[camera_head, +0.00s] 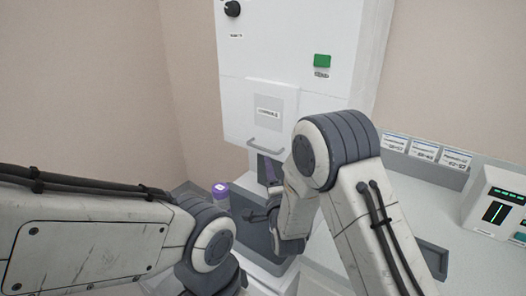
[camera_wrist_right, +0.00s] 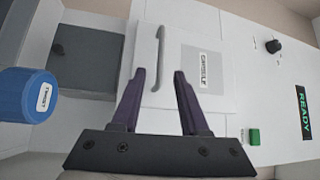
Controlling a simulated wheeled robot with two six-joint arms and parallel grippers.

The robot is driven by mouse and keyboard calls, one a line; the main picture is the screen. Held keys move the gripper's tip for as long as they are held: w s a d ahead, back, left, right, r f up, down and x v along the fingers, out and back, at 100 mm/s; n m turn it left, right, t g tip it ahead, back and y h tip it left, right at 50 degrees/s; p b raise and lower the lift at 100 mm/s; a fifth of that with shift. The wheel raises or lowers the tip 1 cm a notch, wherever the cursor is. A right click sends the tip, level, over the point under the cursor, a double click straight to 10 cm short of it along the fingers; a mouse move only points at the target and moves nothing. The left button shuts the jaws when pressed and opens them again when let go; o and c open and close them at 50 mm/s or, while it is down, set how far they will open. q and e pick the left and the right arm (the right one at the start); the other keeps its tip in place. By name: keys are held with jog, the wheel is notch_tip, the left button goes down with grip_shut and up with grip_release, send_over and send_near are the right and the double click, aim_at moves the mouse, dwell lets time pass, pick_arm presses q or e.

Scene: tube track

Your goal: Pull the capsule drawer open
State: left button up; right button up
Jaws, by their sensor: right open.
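The capsule drawer (camera_head: 272,110) is a pale front panel low on the white cabinet, with a label and a grey bar handle (camera_head: 266,147) at its lower edge. It looks closed against the cabinet. In the right wrist view the drawer front (camera_wrist_right: 208,95) carries a "CAPSULE" label, and the handle (camera_wrist_right: 159,50) lies between the lines of my fingers. My right gripper (camera_wrist_right: 160,74) is open and empty, with its two dark purple fingers on either side of the handle's near end. Contact cannot be told. In the head view my right arm mostly hides this gripper. My left gripper is out of view.
The cabinet has a black knob (camera_head: 232,8) and a green button (camera_head: 322,61). A device with a green display (camera_head: 495,212) stands on the right counter.

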aim_at(263, 149)
jog(key=shift+p+x, duration=1.2)
jog(key=shift+x, duration=3.8)
jog(key=shift+c, duration=0.3)
grip_shut()
